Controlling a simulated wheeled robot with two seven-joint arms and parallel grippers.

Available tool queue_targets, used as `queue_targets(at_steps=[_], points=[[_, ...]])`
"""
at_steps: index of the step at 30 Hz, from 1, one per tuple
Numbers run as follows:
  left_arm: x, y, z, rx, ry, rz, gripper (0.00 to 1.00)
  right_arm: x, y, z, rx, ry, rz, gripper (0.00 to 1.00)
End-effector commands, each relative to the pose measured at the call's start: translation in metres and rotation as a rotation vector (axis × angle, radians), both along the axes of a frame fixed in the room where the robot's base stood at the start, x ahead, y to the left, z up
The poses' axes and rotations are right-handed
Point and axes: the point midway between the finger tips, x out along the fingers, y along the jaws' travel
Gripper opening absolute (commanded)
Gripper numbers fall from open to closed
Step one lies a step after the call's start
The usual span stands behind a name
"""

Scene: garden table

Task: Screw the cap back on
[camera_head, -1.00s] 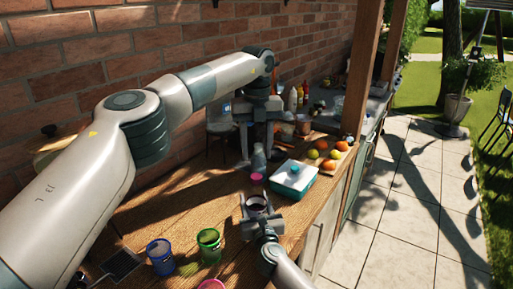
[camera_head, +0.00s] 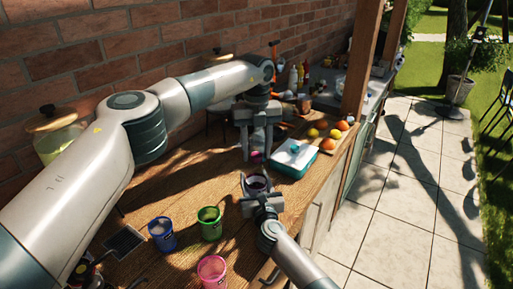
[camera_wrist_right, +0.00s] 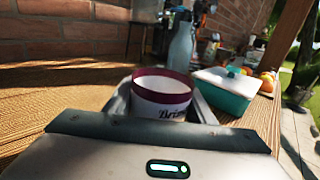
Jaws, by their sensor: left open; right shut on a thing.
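My right gripper (camera_head: 262,203) is shut on a white open jar (camera_wrist_right: 165,104) with a maroon rim and dark lettering. It also shows from above in the head view (camera_head: 257,183), with a dark inside and no lid on it. A small round pink thing (camera_head: 255,157), perhaps the cap, shows between the fingers of my left gripper (camera_head: 257,156). The left gripper is open and points down, beyond the jar. Whether its fingers touch the pink thing I cannot tell.
A teal box with a white lid (camera_head: 294,157) stands right of the left gripper, with several fruits (camera_head: 325,134) behind it. Blue (camera_head: 161,234), green (camera_head: 210,222) and pink (camera_head: 212,270) buckets stand in front. The wooden tabletop (camera_head: 185,190) is mostly clear in the middle.

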Motion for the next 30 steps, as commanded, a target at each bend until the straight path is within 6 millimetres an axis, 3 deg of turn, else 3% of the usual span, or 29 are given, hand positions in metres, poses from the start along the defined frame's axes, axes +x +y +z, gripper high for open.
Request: queue_targets(at_steps=[2,7,17,30], points=[[0.0001,0.0002,0.0001,0.000,0.000,0.000,0.40,0.0000,-0.0001,-0.0002,0.000,0.000,0.000,0.00],[0.0001,0.0002,0.0002,0.000,0.000,0.000,0.00,0.0000,-0.0001,-0.0001,0.000,0.000,0.000,0.00],[0.0001,0.0002,0.0003,0.000,0.000,-0.065,0.00,0.0000,-0.0001,-0.0001,0.000,0.000,0.000,0.00],[-0.0001,0.0003,-0.0004,0.000,0.001,-0.671,0.00,0.0000,-0.0001,-0.0001,0.000,0.000,0.000,0.00]])
